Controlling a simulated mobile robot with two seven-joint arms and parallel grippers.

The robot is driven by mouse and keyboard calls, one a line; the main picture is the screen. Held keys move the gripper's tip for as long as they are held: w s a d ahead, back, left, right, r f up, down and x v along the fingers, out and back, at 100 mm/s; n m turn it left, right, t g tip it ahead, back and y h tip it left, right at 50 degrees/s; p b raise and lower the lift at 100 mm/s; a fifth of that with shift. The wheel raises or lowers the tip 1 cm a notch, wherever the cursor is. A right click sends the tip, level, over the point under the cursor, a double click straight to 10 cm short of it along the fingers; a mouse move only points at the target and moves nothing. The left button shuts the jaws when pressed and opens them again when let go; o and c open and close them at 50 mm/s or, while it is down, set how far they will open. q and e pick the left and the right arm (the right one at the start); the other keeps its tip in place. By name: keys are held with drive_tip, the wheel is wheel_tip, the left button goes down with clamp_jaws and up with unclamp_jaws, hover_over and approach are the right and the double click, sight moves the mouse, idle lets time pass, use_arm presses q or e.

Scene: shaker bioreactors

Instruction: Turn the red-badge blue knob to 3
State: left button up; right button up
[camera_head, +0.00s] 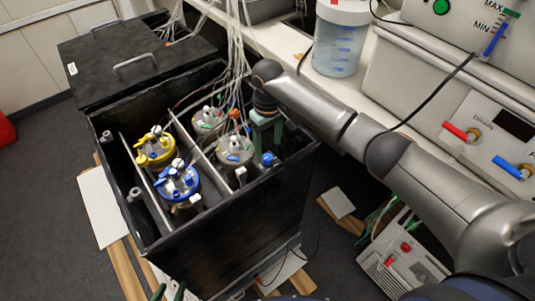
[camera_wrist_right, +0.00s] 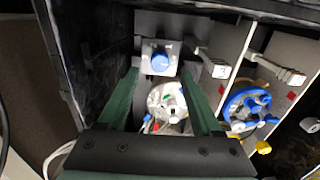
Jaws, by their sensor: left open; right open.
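A blue knob (camera_head: 268,159) sits on a pale mount at the right side of the black tank. In the right wrist view the blue knob (camera_wrist_right: 160,62) lies ahead, between the lines of my two open green fingers. I cannot make out a red badge on it; red squares (camera_wrist_right: 222,90) show on the dividers to its right. My right gripper (camera_head: 266,132) is open and empty, pointing down into the tank; its fingers also show in the right wrist view (camera_wrist_right: 160,72). I cannot tell how far they are from the knob. My left gripper (camera_head: 169,292) is open at the bottom edge, mostly cut off.
The black tank (camera_head: 215,235) has pale dividers and several vessels, including a yellow-topped (camera_head: 155,148) and a blue-topped one (camera_head: 178,182). Tubes (camera_head: 236,55) hang into it beside my right gripper. A control box (camera_head: 480,140) with red and blue levers stands at right.

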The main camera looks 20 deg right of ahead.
sight(268, 157)
wheel_tip(268, 157, down, 6)
drive_tip(key=shift+r+b, duration=0.1)
drive_tip(key=shift+b, duration=0.2)
drive_tip(key=shift+c, duration=0.3)
clamp_jaws()
